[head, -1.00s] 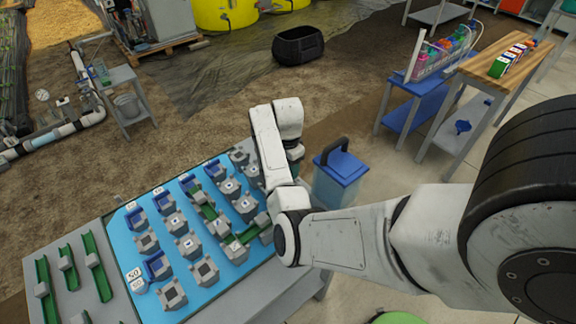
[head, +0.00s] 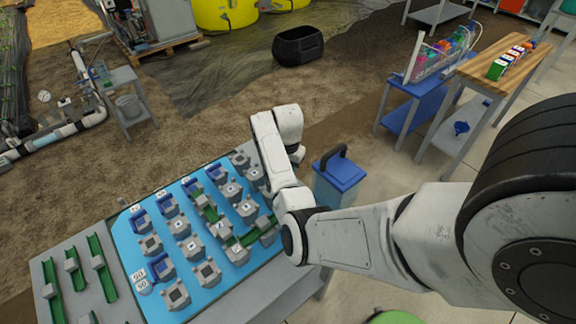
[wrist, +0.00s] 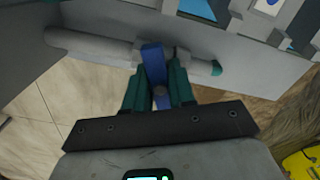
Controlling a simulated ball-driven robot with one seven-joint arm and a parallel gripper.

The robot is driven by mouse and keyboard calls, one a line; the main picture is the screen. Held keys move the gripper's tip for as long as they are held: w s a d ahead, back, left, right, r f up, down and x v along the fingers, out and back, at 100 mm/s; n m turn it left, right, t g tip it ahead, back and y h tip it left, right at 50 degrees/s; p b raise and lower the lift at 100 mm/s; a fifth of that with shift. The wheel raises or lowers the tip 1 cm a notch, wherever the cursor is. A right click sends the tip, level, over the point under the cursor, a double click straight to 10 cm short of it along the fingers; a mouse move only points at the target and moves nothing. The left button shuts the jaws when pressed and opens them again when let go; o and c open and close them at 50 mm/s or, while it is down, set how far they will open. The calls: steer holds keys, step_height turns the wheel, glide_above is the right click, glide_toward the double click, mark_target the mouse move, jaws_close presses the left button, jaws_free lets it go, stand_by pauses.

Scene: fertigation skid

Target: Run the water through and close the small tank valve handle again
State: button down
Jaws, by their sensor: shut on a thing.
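In the wrist view my gripper (wrist: 160,78) has its teal fingers closed around a blue handle (wrist: 151,55), which looks like the small tank valve handle. The handle lies between the fingertips and crosses a pale grey pipe (wrist: 95,45) that runs along the grey table side. The pipe's right end is teal. In the head view my forearm and wrist hide the handle and most of my gripper, at the right end of the blue board. I cannot see any water running or which tank the handle serves.
A box with a blue lid (head: 340,172) and black handle stands just right of my wrist. A blue stand (head: 398,113) and wooden-topped table (head: 478,68) are farther right.

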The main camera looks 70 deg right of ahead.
steer(key=n+p, duration=0.2)
steer(key=n, duration=0.4)
steer(key=shift+r+n, duration=0.15)
steer(key=shift+n, duration=0.25)
steer(key=n+p, duration=0.1)
steer(key=n, duration=0.3)
steer(key=shift+p, duration=0.3)
steer(key=n, duration=0.3)
steer(key=shift+n+p, duration=0.3)
steer(key=shift+n, duration=0.1)
steer(key=c, duration=0.9)
jaws_free()
steer(key=shift+o, duration=0.2)
steer(key=shift+r+p, duration=0.6)
steer(key=shift+r, duration=4.25)
